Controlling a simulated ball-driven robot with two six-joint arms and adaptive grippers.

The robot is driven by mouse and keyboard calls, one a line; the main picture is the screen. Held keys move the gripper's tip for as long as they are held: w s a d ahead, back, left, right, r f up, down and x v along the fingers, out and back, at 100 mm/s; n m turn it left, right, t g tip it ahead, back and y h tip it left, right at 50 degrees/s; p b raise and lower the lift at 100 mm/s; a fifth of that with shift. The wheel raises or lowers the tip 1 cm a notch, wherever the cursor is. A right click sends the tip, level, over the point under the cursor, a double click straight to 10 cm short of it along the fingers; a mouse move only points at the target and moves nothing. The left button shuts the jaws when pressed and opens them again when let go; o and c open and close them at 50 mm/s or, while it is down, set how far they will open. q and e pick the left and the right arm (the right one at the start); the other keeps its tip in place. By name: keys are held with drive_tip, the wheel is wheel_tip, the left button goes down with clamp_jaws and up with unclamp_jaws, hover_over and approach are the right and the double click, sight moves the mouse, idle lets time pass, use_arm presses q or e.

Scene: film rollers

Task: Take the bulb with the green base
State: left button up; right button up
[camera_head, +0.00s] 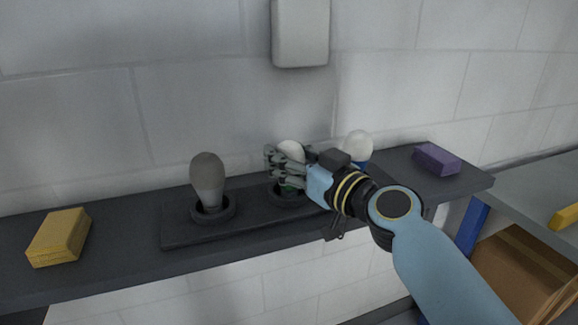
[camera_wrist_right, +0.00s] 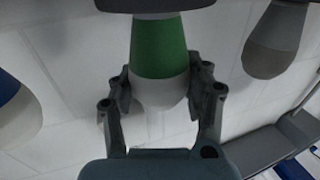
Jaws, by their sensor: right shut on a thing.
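The bulb with the green base (camera_wrist_right: 158,50) has a white globe and sits between the fingers of my right gripper (camera_wrist_right: 160,95) in the right wrist view. In the head view its white top (camera_head: 291,150) shows behind the fingers, and most of its green base is hidden. It stands at the middle socket of the dark holder (camera_head: 180,231). My right gripper (camera_head: 285,168) is shut on this bulb. I cannot tell whether the bulb is lifted from its socket. My left gripper is not in view.
A grey bulb (camera_head: 207,180) stands in the left socket. A white bulb with a blue base (camera_head: 357,147) is close behind my right gripper. A yellow block (camera_head: 59,237) and a purple block (camera_head: 436,159) lie on the shelf. A white box (camera_head: 300,33) hangs on the wall above.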

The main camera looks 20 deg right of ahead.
drive_tip(key=shift+c, duration=0.8)
drive_tip(key=shift+r, duration=0.1)
